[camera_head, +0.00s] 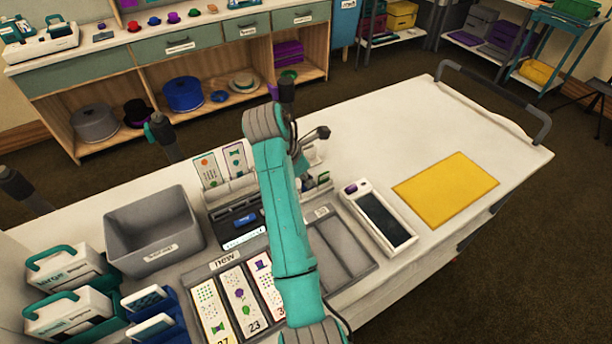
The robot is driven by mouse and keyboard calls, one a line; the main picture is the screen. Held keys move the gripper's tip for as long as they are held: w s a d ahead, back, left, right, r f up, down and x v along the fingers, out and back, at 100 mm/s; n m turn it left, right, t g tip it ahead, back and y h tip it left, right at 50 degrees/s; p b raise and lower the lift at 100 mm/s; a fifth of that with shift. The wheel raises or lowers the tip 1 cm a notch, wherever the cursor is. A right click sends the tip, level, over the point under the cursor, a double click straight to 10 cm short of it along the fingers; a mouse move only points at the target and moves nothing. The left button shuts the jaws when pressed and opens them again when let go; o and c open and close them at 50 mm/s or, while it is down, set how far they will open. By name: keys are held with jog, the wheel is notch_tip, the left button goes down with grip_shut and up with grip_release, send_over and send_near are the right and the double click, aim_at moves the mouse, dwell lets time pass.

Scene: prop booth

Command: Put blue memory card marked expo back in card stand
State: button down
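A small blue piece (245,221), which may be the blue memory card, lies on a dark slotted holder (222,213) left of my arm; its marking is too small to read. Small green and dark cards (322,180) stand in a pale holder just right of my arm; this may be the card stand, but it is partly hidden. My teal arm runs up the middle of the view and bends over the table.
A grey bin (152,232) and white-and-teal boxes (68,312) stand at the left. Long printed cards (214,308) lie in a grey tray at the front. A white device with a dark screen (385,218) and a yellow sheet (446,190) lie right. The far right tabletop is clear.

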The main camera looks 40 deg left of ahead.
jog(key=shift+f, duration=0.25)
jog(key=c, duration=1.2)
grip_release()
jog(key=shift+c, duration=0.2)
jog(key=shift+r, duration=0.15)
